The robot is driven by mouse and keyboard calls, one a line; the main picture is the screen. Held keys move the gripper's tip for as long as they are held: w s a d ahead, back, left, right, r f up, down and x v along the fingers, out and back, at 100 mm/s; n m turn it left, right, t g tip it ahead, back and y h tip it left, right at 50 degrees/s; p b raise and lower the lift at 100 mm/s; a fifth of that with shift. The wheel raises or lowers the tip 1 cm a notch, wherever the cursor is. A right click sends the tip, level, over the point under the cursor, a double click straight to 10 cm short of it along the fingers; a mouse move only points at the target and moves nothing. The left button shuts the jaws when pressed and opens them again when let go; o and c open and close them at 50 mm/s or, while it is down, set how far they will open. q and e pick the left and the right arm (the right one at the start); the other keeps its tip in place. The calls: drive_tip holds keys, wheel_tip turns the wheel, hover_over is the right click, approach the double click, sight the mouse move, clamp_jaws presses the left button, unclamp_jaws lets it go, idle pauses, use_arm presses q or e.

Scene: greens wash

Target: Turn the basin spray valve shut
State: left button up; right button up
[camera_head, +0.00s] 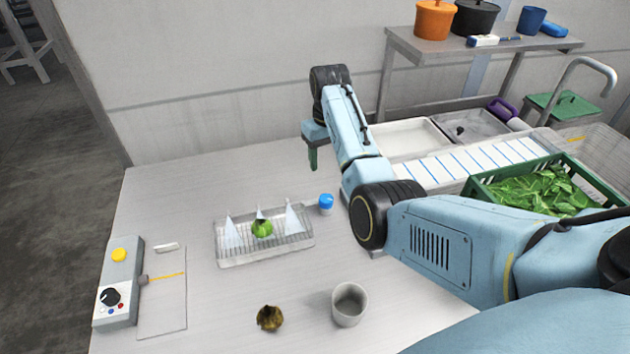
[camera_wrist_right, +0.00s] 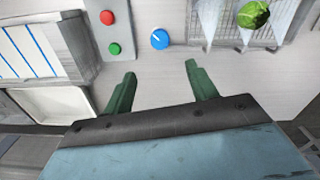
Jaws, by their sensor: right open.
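The blue round knob (camera_head: 326,203), which I take to be the spray valve, sits on the pale worktop just right of the wire rack basin (camera_head: 265,259). In the right wrist view the knob (camera_wrist_right: 160,39) shows a white pointer line. White cone-shaped sprays (camera_head: 294,219) stand over the rack around a green leafy head (camera_head: 262,228). My right gripper (camera_head: 313,158) is above and behind the knob in the head view. In the wrist view its green fingers (camera_wrist_right: 160,69) are open and empty, with the knob ahead of the gap, apart from them. My left gripper is not in view.
A panel with red (camera_wrist_right: 107,17) and green (camera_wrist_right: 114,48) buttons lies beside the knob. A grey cup (camera_head: 349,304) and a brown clump (camera_head: 270,318) stand in front. A green crate of leaves (camera_head: 480,190) is at right. A control box (camera_head: 118,285) is at left.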

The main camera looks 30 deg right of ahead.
hover_over(326, 198)
drive_tip(key=f, duration=0.6)
drive_tip(key=shift+s+f, duration=0.2)
drive_tip(key=shift+f, duration=0.15)
wheel_tip(326, 198, down, 6)
drive_tip(key=shift+w+f+b, duration=0.15)
drive_tip(key=shift+f+b, duration=0.05)
drive_tip(key=shift+b, duration=0.75)
drive_tip(key=shift+c, duration=1)
drive_tip(key=c, duration=0.8)
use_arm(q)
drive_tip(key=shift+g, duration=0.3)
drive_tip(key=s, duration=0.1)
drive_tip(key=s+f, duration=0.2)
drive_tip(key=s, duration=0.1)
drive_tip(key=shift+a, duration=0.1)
